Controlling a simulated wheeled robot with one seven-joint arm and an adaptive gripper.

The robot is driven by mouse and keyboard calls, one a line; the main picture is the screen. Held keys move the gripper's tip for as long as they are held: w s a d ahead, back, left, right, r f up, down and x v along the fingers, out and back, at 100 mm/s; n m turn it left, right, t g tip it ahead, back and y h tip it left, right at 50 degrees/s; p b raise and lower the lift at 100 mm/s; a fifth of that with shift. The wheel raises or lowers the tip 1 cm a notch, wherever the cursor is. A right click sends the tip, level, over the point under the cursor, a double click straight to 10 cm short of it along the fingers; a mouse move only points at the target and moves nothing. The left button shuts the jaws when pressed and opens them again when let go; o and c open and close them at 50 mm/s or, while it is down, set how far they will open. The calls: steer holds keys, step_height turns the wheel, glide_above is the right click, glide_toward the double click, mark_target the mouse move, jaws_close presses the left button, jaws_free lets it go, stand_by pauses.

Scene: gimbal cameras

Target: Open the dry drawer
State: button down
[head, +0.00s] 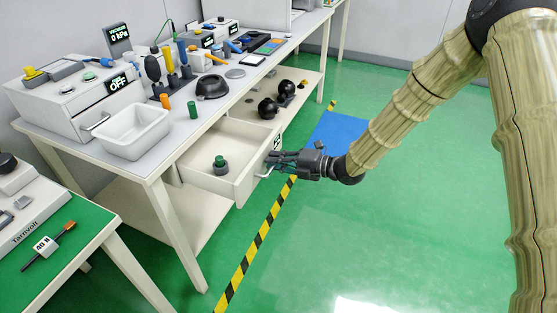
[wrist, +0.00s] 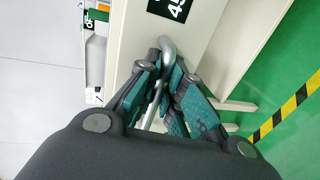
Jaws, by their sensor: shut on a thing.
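The drawer (head: 243,184) under the white workbench stands pulled out, with its inside showing from above. A dark green and black round object (head: 220,166) sits inside it. The drawer front also fills the middle of the wrist view (wrist: 205,25), with part of a black label on it. My gripper (head: 275,163) is at the drawer front, its fingers shut around the metal bar handle (head: 265,173). In the wrist view the curved handle (wrist: 166,48) passes between the two teal-padded fingers. The full label text is cut off there.
The workbench top (head: 235,95) carries a white tray (head: 133,130), a box reading OFF (head: 75,100) and several small tools. A green-topped table (head: 70,220) stands at the lower left. Yellow-black floor tape (head: 255,245) runs below the drawer. Green floor to the right is open.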

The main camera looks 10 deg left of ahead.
steer(key=c, duration=1.8)
jaws_free()
steer(key=shift+d, duration=0.1)
steer(key=v, duration=1.2)
